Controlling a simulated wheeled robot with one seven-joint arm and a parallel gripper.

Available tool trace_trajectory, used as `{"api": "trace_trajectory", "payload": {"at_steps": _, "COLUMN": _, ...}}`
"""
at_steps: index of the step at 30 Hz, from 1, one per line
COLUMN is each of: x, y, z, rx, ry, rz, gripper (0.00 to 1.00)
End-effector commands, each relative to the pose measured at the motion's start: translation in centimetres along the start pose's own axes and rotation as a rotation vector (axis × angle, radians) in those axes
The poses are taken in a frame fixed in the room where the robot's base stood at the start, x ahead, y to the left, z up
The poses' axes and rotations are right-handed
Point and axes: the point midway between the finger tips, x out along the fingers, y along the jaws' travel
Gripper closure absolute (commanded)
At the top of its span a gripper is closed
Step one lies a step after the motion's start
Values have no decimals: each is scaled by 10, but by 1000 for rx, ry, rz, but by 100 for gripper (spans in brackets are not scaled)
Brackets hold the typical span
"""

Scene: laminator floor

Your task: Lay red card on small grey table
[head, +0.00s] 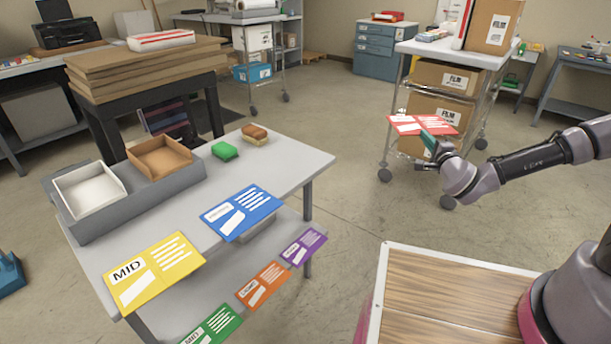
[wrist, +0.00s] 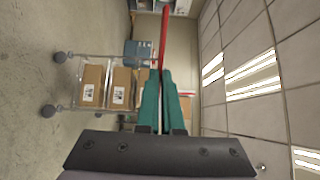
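The red card (head: 423,124) is held up in the air at the right of the head view, in front of the wheeled cart. My gripper (head: 430,142) is shut on its near edge. In the wrist view the card (wrist: 164,38) shows edge-on as a thin red strip between the teal fingers (wrist: 162,85). The small grey table (head: 293,158) stands left of my gripper, apart from the card. A yellow card (head: 153,272) and a blue card (head: 241,212) lie along its front edge.
The table also bears a grey tray (head: 88,231) with two boxes, a green block (head: 225,151) and a brown-topped block (head: 255,135). Orange (head: 263,285), purple (head: 303,246) and green cards (head: 212,326) show lower down. Clear floor lies between table and cart (head: 458,55).

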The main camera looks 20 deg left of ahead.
Motion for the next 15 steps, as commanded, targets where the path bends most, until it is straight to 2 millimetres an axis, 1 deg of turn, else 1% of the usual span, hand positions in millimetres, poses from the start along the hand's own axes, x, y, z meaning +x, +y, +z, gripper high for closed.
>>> {"api": "trace_trajectory", "payload": {"at_steps": 1, "x": 7, "y": 6, "z": 35, "rx": -4, "ry": -76, "rz": -1, "gripper": 100}}
{"api": "trace_trajectory", "payload": {"at_steps": 4, "x": 13, "y": 18, "z": 94, "rx": -2, "ry": -208, "rz": -1, "gripper": 100}}
{"api": "trace_trajectory", "payload": {"at_steps": 5, "x": 14, "y": 21, "z": 112, "rx": -1, "ry": -248, "rz": -1, "gripper": 100}}
{"api": "trace_trajectory", "payload": {"at_steps": 6, "x": 15, "y": 25, "z": 136, "rx": -2, "ry": -301, "rz": -1, "gripper": 100}}
{"api": "trace_trajectory", "payload": {"at_steps": 8, "x": 13, "y": 30, "z": 172, "rx": -1, "ry": -382, "rz": 1, "gripper": 100}}
{"api": "trace_trajectory", "payload": {"at_steps": 9, "x": 12, "y": 34, "z": 195, "rx": -1, "ry": -435, "rz": 2, "gripper": 100}}
{"api": "trace_trajectory", "payload": {"at_steps": 11, "x": 8, "y": 38, "z": 227, "rx": -2, "ry": -508, "rz": 4, "gripper": 100}}
{"api": "trace_trajectory", "payload": {"at_steps": 12, "x": 5, "y": 41, "z": 247, "rx": -3, "ry": -555, "rz": 6, "gripper": 100}}
{"api": "trace_trajectory", "payload": {"at_steps": 15, "x": -3, "y": 45, "z": 289, "rx": -6, "ry": -653, "rz": 9, "gripper": 100}}
